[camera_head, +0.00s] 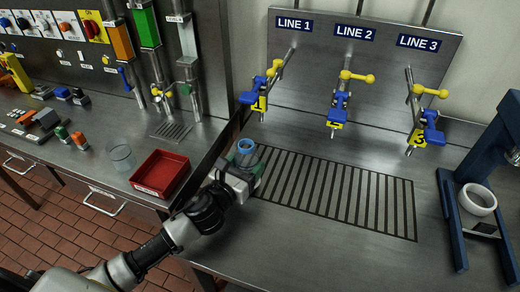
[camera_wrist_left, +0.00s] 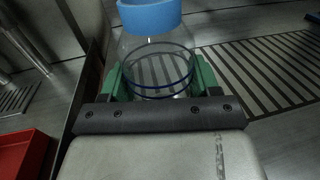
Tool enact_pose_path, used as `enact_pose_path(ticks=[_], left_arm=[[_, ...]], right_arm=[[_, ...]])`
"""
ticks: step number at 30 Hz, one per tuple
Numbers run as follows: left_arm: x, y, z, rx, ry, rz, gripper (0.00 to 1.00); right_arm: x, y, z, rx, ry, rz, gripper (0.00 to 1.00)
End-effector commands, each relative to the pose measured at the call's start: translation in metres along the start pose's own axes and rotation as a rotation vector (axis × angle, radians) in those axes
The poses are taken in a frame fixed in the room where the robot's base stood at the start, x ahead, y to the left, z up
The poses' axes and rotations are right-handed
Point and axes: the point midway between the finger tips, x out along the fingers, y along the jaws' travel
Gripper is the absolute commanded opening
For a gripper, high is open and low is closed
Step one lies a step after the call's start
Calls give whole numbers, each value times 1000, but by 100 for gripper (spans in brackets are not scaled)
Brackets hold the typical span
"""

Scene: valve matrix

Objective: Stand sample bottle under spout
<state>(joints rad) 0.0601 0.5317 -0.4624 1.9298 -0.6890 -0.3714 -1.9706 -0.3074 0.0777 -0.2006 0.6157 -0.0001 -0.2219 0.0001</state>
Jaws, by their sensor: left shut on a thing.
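The sample bottle is clear with a blue neck ring (camera_head: 246,146). In the left wrist view the clear bottle (camera_wrist_left: 155,52) stands roughly upright between green fingers. My left gripper (camera_head: 243,162) is shut on it at the left end of the slotted drain grate (camera_head: 340,194). I cannot tell whether its base touches the surface. The LINE 1 spout valve (camera_head: 262,90), with blue and yellow handles, is behind and above the bottle. The LINE 2 valve (camera_head: 338,102) and LINE 3 valve (camera_head: 424,117) are further right. My right gripper is not in view.
A red tray (camera_head: 160,173) and a clear beaker (camera_head: 121,155) stand on the left bench, beyond a dark divider (camera_head: 212,158). A blue frame with a white ring (camera_head: 478,200) stands at the right. The grate right of the bottle is clear.

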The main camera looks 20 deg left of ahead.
Motion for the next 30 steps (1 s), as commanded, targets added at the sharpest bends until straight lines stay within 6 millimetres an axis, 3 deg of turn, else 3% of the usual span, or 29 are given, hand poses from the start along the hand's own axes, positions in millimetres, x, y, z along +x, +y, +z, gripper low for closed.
enact_pose_path(ticks=[3,10,15,19,30], left_arm=[[20,0,1,-1,-2,0,39],[40,0,2,0,-2,-1,39],[70,-1,2,-2,-1,-1,39],[68,-1,-15,-2,3,-1,39],[68,-1,-20,0,2,-2,39]], right_arm=[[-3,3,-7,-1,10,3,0],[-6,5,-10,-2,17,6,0],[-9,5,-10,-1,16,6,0],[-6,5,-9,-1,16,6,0],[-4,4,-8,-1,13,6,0]])
